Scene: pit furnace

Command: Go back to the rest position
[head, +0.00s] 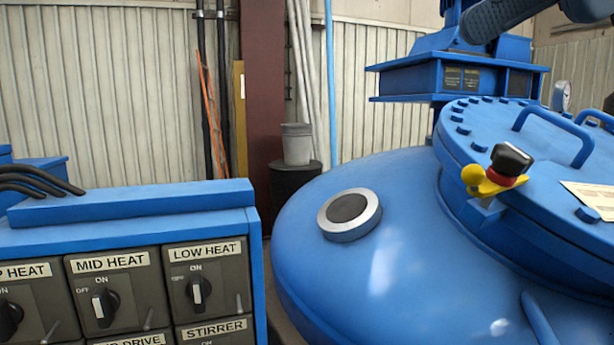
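My gripper does not show in the head view. Dark rounded parts cross the top right corner, and I cannot tell for sure whether they belong to my arm. The large blue furnace vessel (400,265) fills the right half, with a bolted lid (480,140) on top. The blue control cabinet (130,235) stands at the lower left. Its MID HEAT knob (105,306) and LOW HEAT knob (199,291) both stand about upright, towards ON. A further knob (9,318) is cut off at the left edge.
A yellow fitting (487,180) with a black and red knob sticks out from the lid's edge. A round port (348,214) sits on the vessel. A blue handle (553,132) rises from the lid. A grey bucket (296,144) stands on a dark drum behind. A narrow gap separates cabinet and vessel.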

